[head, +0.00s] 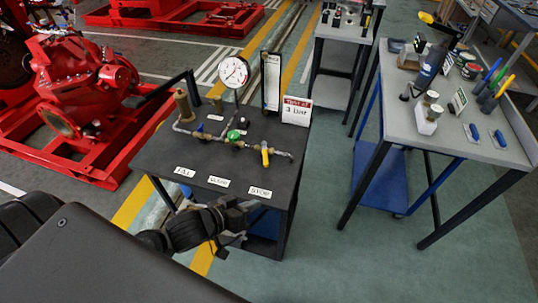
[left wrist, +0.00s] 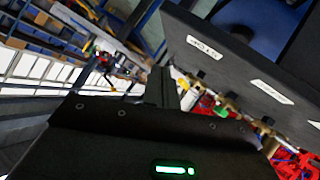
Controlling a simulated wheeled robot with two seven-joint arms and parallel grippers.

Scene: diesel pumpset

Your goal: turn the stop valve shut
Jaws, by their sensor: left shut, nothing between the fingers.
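The stop valve's yellow lever (head: 265,157) sits near the right end of the pipe run on the dark test bench (head: 165,152), behind the label that seems to read STOP (head: 260,191). The lever appears to lie across the pipe, pointing toward the bench's front. My left gripper (head: 250,206) is just off the bench's front edge, below the labels and apart from the lever. It is shut and empty. In the left wrist view its dark fingers (left wrist: 161,88) point toward the tilted bench edge. My right gripper is not in view.
A blue-handled valve (head: 200,127), a green valve (head: 238,135), a pressure gauge (head: 234,73) and a 3 bar sign (head: 297,110) stand on the bench. A grey tool table (head: 400,130) is at the right. A red pump (head: 85,85) is at the left.

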